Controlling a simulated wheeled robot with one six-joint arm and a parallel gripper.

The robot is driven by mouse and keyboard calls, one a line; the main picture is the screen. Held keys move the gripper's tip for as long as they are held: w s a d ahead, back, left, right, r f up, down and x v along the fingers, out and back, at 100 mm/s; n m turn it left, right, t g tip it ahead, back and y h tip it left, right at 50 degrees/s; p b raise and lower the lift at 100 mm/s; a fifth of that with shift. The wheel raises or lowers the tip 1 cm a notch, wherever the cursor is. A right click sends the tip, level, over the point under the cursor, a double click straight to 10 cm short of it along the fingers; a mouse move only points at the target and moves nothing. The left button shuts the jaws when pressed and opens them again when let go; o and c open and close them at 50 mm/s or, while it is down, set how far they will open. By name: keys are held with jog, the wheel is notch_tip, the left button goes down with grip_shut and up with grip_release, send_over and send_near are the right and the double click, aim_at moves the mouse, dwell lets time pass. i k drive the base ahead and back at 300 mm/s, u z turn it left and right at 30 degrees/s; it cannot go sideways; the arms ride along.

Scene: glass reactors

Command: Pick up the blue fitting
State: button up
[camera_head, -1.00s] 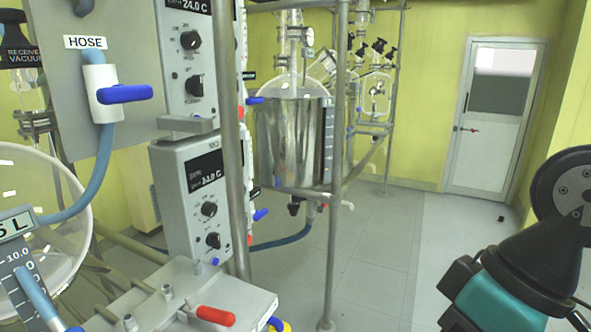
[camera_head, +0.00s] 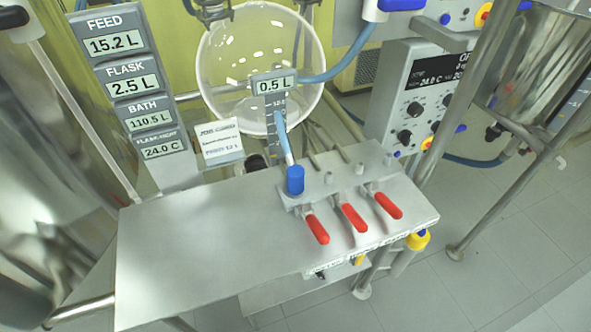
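The blue fitting (camera_head: 295,180) is a short blue cylinder at the end of a light blue hose (camera_head: 284,138). It stands upright at the left end of a metal valve block (camera_head: 345,186) on the steel table. Whether it is seated on a port there is hard to tell. My gripper is not in the current view.
The steel table (camera_head: 200,245) is bare on its left and middle. Several red valve handles (camera_head: 353,217) stick out in front of the block. A round glass flask (camera_head: 225,75) and digital displays (camera_head: 131,84) stand behind. Metal posts (camera_head: 500,185) rise at the right.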

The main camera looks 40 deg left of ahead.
aim_at(294, 190)
jog(key=u, duration=1.75)
jog(key=i, duration=0.35)
jog(key=u, duration=0.75)
